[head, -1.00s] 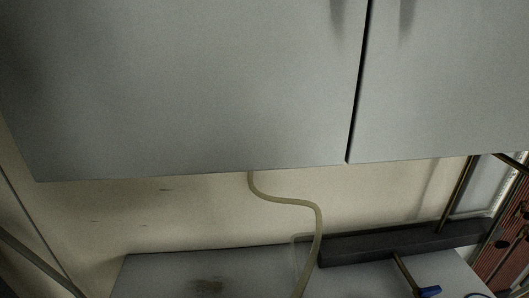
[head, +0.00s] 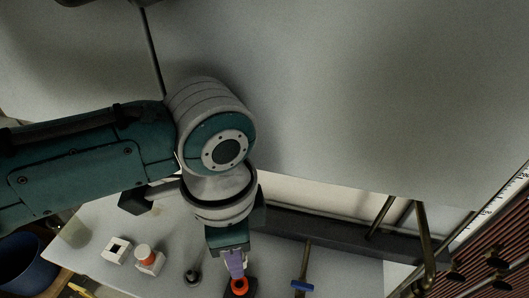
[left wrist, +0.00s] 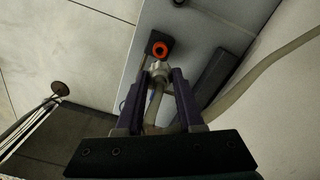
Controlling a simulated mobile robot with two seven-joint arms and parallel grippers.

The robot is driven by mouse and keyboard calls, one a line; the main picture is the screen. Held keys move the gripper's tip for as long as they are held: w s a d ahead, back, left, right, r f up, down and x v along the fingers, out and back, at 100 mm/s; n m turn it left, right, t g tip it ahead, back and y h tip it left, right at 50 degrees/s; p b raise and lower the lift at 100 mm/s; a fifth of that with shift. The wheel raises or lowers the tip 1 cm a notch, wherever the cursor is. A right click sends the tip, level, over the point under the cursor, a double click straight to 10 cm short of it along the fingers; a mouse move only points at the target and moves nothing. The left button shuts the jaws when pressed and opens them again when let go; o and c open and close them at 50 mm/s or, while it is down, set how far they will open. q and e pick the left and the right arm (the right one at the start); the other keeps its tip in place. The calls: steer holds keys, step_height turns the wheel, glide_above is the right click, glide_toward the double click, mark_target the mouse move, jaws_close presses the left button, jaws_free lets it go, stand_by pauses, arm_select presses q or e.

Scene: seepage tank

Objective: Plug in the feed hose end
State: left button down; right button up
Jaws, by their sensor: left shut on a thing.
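My left gripper (head: 235,264) points down over the bench, below the large grey panel. In the left wrist view, its two dark purple fingers (left wrist: 163,98) are shut on the feed hose end (left wrist: 159,71), a pale grey fitting that sticks out past the fingertips. An orange-ringed socket (left wrist: 160,48) on a black block lies just beyond the fitting; it also shows in the head view (head: 239,286), under the fingertips. The orange ring is visible and the fitting appears outside it; the exact gap is unclear. My right gripper is not in view.
White blocks (head: 117,250) and a black knob (head: 192,277) stand left of the socket. A pale hose (left wrist: 262,72) curves along the right.

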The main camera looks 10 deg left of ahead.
arm_select(q)
steer(key=shift+a, duration=0.2)
steer(key=shift+r+p, duration=0.15)
steer(key=shift+p, duration=0.25)
step_height(320, 180, down, 6)
steer(key=b, duration=0.4)
steer(key=shift+b, duration=0.3)
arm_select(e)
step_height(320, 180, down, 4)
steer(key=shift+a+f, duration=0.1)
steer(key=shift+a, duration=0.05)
arm_select(q)
steer(key=shift+p, duration=0.35)
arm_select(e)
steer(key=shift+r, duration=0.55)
arm_select(q)
steer(key=shift+f+b, duration=1)
steer(key=shift+f, duration=0.25)
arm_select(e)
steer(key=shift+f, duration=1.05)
arm_select(q)
steer(key=shift+c, duration=2.2)
jaws_free()
